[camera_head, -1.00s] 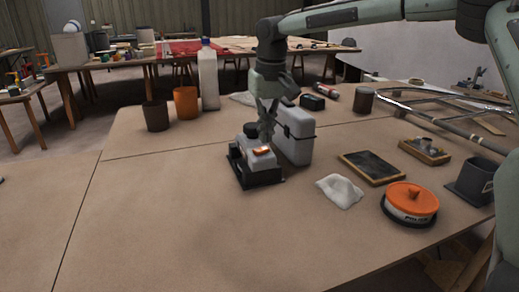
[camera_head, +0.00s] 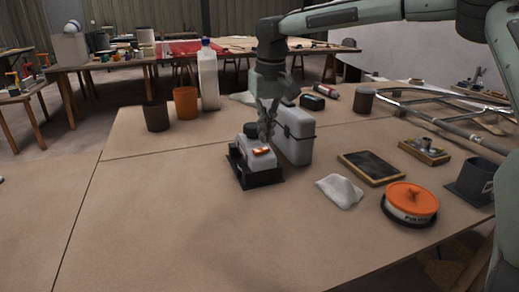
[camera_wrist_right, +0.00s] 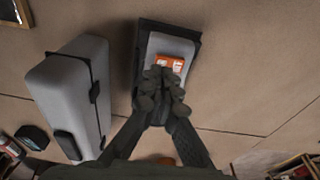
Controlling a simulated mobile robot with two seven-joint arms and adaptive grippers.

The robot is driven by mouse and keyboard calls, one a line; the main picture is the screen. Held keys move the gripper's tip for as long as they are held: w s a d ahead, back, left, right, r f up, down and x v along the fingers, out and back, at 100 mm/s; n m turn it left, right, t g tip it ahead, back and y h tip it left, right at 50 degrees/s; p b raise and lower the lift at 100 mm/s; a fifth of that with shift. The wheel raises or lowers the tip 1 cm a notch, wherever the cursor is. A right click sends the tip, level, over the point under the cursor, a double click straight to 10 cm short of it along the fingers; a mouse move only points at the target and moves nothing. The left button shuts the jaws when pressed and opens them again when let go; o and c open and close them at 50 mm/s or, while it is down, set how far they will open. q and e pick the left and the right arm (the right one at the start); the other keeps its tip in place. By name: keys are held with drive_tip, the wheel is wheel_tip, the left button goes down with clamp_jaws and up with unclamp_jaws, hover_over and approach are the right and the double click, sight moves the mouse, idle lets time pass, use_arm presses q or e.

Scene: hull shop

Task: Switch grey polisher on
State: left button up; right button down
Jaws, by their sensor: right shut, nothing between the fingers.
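The grey polisher (camera_head: 259,162) sits in a black cradle (camera_head: 264,181) on the table, left of the middle in the head view. An orange switch (camera_head: 261,151) shows on its top; the switch also shows in the right wrist view (camera_wrist_right: 168,62). My right gripper (camera_head: 266,138) is shut and empty. Its fingertips are at the polisher's top, close beside the orange switch; I cannot tell if they touch. In the right wrist view the fingers (camera_wrist_right: 160,90) cover part of the polisher's body (camera_wrist_right: 180,47). My left gripper is out of view.
A grey case (camera_head: 298,146) stands close right of the polisher. A white cloth (camera_head: 340,190), an orange-topped round tin (camera_head: 411,198) and a dark framed board (camera_head: 371,167) lie further right. Cups and a white bottle (camera_head: 208,78) stand behind. The table's front left is clear.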

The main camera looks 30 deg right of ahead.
sight(266, 148)
drive_tip(key=shift+f, duration=1)
idle(0.4)
drive_tip(key=shift+r+p, duration=0.3)
drive_tip(key=shift+r, duration=3.25)
